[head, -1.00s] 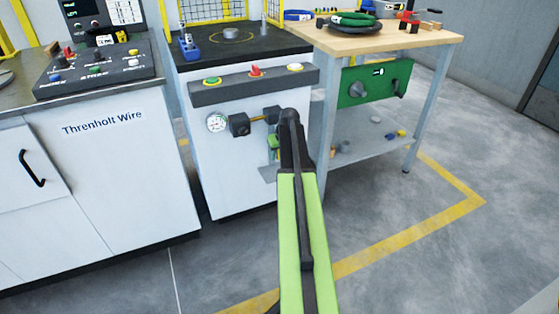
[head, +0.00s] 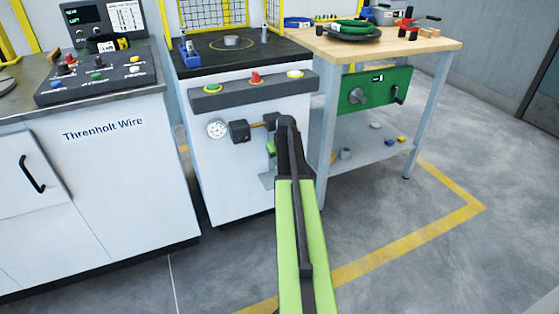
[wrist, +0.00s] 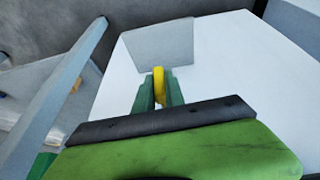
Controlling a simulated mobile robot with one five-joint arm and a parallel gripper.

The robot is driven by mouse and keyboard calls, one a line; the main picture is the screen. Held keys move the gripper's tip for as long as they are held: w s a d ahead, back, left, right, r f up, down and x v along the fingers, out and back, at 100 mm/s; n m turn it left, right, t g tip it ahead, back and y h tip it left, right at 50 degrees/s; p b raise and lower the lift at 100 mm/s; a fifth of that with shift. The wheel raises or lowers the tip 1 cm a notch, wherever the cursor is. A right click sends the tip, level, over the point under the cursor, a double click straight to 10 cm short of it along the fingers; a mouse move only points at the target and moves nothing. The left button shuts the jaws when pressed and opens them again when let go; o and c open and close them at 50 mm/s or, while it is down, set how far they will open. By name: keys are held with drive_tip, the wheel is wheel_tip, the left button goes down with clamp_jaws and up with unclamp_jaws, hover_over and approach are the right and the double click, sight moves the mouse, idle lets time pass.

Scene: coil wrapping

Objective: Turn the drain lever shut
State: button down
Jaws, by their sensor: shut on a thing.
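The drain lever (wrist: 159,84) shows in the wrist view as a yellow handle. It stands between the two green fingers of my gripper (wrist: 160,92), which are shut on it. In the head view, my gripper (head: 270,148) is a small green shape at the front of the white machine cabinet, partly hidden by my own arm. A short yellow piece (head: 257,125) shows beside a black block (head: 239,131) there. My arm hides the area to its right, so how far the lever is turned cannot be told.
A round gauge (head: 217,129) sits left of the black block. A control bar (head: 254,90) with buttons is above. A grey plate (wrist: 160,48) juts from the cabinet. A workbench (head: 400,45) with a green panel (head: 375,91) stands to the right. The floor in front is clear.

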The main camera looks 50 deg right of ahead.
drive_tip(key=h, duration=0.1)
drive_tip(key=g+h+b, duration=0.1)
drive_tip(key=shift+s+d+f+n+h, duration=0.1)
drive_tip(key=shift+s+f+n+h, duration=0.1)
drive_tip(key=shift+n+h, duration=0.15)
drive_tip(key=g+h+b, duration=0.1)
drive_tip(key=h+b, duration=0.1)
drive_tip(key=shift+d+n+h+b, duration=0.15)
drive_tip(key=shift+n+h+b, duration=0.1)
drive_tip(key=shift+b, duration=0.1)
drive_tip(key=h+b, duration=0.2)
drive_tip(key=b, duration=0.1)
drive_tip(key=r+n+g+h+b, duration=0.1)
drive_tip(key=h+b, duration=0.2)
drive_tip(key=b, duration=0.1)
drive_tip(key=n+h+b, duration=0.1)
drive_tip(key=h+b, duration=0.1)
drive_tip(key=b, duration=0.2)
drive_tip(key=shift+s+d+r+g+h, duration=0.15)
drive_tip(key=shift+s+d+g+h, duration=0.05)
drive_tip(key=shift+d+g+h, duration=0.2)
drive_tip(key=shift+r+b, duration=0.1)
drive_tip(key=shift+b, duration=0.2)
drive_tip(key=c, duration=1.4)
unclamp_jaws()
